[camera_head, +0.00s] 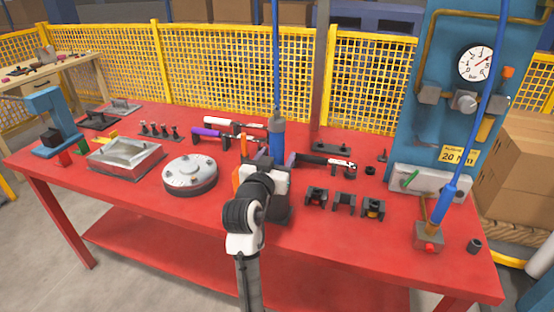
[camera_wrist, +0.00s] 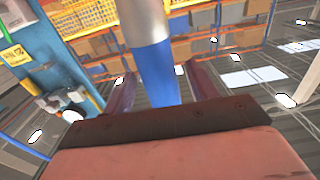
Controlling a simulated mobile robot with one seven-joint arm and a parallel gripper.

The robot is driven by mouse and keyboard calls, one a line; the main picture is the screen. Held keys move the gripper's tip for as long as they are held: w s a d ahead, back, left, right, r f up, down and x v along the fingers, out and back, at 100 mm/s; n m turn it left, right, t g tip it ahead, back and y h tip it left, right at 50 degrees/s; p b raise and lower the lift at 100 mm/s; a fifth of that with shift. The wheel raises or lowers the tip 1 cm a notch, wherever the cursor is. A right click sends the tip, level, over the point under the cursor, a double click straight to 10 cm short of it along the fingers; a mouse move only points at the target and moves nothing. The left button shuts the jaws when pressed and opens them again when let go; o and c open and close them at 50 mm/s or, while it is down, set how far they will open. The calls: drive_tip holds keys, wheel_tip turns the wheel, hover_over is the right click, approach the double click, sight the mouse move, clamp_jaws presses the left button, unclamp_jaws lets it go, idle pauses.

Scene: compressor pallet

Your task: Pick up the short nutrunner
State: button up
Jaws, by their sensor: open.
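A blue tool with a grey upper part (camera_head: 278,134) hangs upright on a blue hose over the middle of the red table; I take it for the short nutrunner. In the wrist view its blue body (camera_wrist: 157,68) stands between the two dark fingers of my gripper (camera_wrist: 163,72). The fingers are apart, with a gap visible on each side. In the head view my gripper (camera_head: 268,164) is right at the tool's lower part and hides its lower end. A second blue tool (camera_head: 446,204) hangs slantwise at the right, its shaft reaching down to a small block.
The red table (camera_head: 110,204) carries a grey tray (camera_head: 126,156), a round metal cover (camera_head: 190,175), several black holders (camera_head: 344,203) and long-handled tools (camera_head: 212,134) near the hanging tool. A blue panel with a gauge (camera_head: 477,63) rises at the right. Yellow mesh fencing (camera_head: 220,65) stands behind.

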drive_tip(key=shift+w+d, duration=0.1)
drive_tip(key=shift+w, duration=0.25)
drive_tip(key=shift+c, duration=0.2)
clamp_jaws()
drive_tip(key=shift+r, duration=0.1)
